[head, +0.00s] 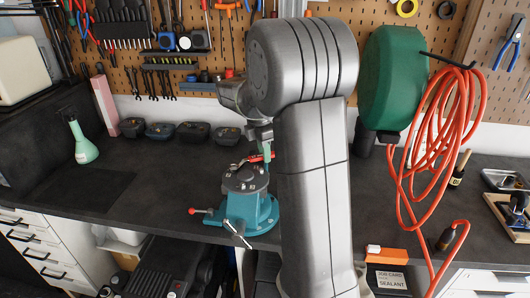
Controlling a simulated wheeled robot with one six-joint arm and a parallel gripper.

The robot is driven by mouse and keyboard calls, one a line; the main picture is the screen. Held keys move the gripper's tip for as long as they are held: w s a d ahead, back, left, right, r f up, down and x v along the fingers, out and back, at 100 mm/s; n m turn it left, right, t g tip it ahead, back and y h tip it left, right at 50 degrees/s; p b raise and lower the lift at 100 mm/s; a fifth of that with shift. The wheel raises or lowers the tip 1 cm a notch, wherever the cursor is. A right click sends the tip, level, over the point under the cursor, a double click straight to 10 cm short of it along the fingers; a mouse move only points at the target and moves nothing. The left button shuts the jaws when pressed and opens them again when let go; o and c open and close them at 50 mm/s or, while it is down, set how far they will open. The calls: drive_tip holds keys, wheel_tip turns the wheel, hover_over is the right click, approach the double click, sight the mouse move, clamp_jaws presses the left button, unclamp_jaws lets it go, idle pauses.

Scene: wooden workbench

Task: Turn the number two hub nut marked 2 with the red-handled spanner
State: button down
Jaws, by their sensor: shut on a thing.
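A dark round hub (244,180) with several small pale markings on its top sits on a teal vise-like stand (250,210) at the bench's front edge. The markings are too small to read, so I cannot tell which nut is number two. My gripper (266,150) is just above the hub's right rear side, partly hidden by my arm. It is shut on the red-handled spanner (256,158), of which only a short red part shows. I cannot tell whether the spanner's head touches a nut.
A green spray bottle (82,143) and several dark bins (180,132) stand at the left rear. A green reel (391,78) with an orange hose (410,165) hangs at right. An orange-and-white item (386,253) lies front right. The left bench top is mostly clear.

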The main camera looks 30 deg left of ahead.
drive_tip(key=shift+w+a+f+n, duration=0.1)
drive_tip(key=shift+w+a+n, duration=0.35)
drive_tip(key=shift+a+n, duration=0.35)
drive_tip(key=shift+w+a+n, duration=0.25)
drive_tip(key=shift+a+n, duration=0.2)
drive_tip(key=shift+n, duration=0.35)
drive_tip(key=shift+w+a+n, duration=0.15)
drive_tip(key=shift+a+n, duration=0.15)
drive_tip(key=shift+n, duration=0.2)
drive_tip(key=shift+w+a+n+y, duration=0.25)
drive_tip(key=shift+a+n+y, duration=0.05)
drive_tip(key=shift+a+n, duration=0.75)
drive_tip(key=shift+d, duration=0.15)
drive_tip(key=shift+s+d+m, duration=0.15)
drive_tip(key=shift+d+m, duration=0.3)
drive_tip(key=shift+m, duration=0.1)
